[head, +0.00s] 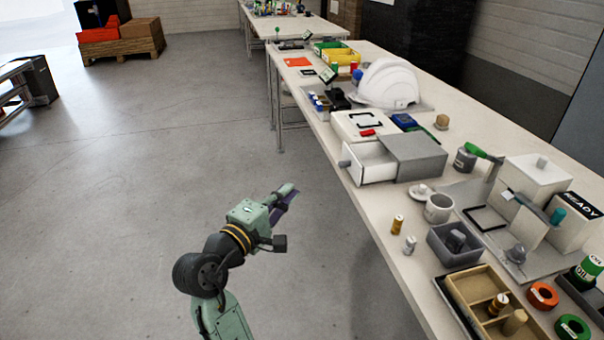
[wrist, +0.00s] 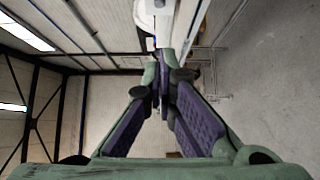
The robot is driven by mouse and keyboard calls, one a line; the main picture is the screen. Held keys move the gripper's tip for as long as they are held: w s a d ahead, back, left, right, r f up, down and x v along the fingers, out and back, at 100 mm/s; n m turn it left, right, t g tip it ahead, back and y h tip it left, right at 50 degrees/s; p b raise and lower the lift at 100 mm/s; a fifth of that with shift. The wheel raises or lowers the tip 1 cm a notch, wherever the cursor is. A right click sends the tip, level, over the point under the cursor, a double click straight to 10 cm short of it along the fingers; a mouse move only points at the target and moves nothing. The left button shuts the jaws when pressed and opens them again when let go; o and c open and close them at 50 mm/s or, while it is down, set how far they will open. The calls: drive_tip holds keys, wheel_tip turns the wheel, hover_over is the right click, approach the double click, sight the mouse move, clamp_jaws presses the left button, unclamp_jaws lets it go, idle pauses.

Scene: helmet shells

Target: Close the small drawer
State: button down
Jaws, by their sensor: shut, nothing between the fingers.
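The small drawer (head: 368,162) is white with a grey round knob (head: 344,163). It stands pulled out toward the left from its grey cabinet (head: 415,156) on the long table. Its knob end reaches the table's left edge. My gripper (head: 288,199) is out over the floor, left of the table, apart from the drawer and nearer to me. In the wrist view my gripper (wrist: 163,75) has its purple-padded fingers together at the tips, with nothing held. The drawer cannot be made out in the wrist view.
A white case (head: 362,125) and a white helmet (head: 388,84) stand behind the cabinet. A cup (head: 438,208), a grey tray (head: 460,243) and a wooden tray (head: 482,290) are nearer on the table (head: 392,235).

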sight(343, 166)
drive_tip(key=s+d+p+x, duration=0.1)
drive_tip(key=d+p+x, duration=0.1)
drive_tip(key=x, duration=1)
drive_tip(key=shift+d+p, duration=0.3)
drive_tip(key=shift+p, duration=0.1)
drive_tip(key=shift+r, duration=0.1)
drive_tip(key=d, duration=0.2)
drive_tip(key=w+d+p, duration=0.1)
drive_tip(key=d, duration=0.1)
drive_tip(key=shift+w+d, duration=0.15)
drive_tip(key=shift+d, duration=0.1)
